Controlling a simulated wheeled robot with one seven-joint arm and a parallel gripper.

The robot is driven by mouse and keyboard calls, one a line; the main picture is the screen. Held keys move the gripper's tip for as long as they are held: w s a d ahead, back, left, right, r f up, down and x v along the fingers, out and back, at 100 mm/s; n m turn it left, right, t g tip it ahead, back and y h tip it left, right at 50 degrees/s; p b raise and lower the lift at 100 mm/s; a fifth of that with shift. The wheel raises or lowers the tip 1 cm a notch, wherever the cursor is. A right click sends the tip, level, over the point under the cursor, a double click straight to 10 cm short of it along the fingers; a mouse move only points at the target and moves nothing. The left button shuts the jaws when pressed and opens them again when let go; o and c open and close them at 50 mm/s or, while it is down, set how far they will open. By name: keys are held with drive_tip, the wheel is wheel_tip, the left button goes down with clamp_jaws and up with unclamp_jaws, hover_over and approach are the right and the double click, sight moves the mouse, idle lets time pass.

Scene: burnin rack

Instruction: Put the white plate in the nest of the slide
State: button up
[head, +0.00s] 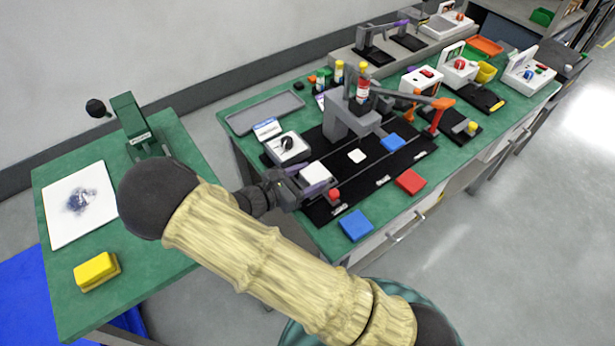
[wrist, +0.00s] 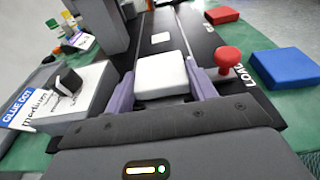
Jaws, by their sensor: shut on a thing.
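The white plate (head: 315,173) is a small square block at the near left end of the black track (head: 328,208). It also shows in the wrist view (wrist: 162,72), between the purple fingers of my gripper (wrist: 163,88). My gripper is shut on its two sides. The red knob (wrist: 229,60) of the slide stands just right of the plate, beside the "LOAD" lettering; it also shows in the head view (head: 334,195). The nest is not visible; the plate and fingers cover that area. I cannot tell whether the plate rests on the slide or hangs just above it.
A grey press (head: 350,120) stands over the track. A small white square (head: 356,156) lies farther along it. A blue block (head: 356,225) and a red block (head: 410,181) lie on the right. A white glue-dot box (wrist: 62,98) stands close left of my gripper.

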drive_tip(key=o, duration=0.9)
drive_tip(key=shift+c, duration=0.2)
drive_tip(key=shift+o, duration=0.6)
drive_tip(key=shift+w, duration=0.1)
drive_tip(key=v, duration=1.2)
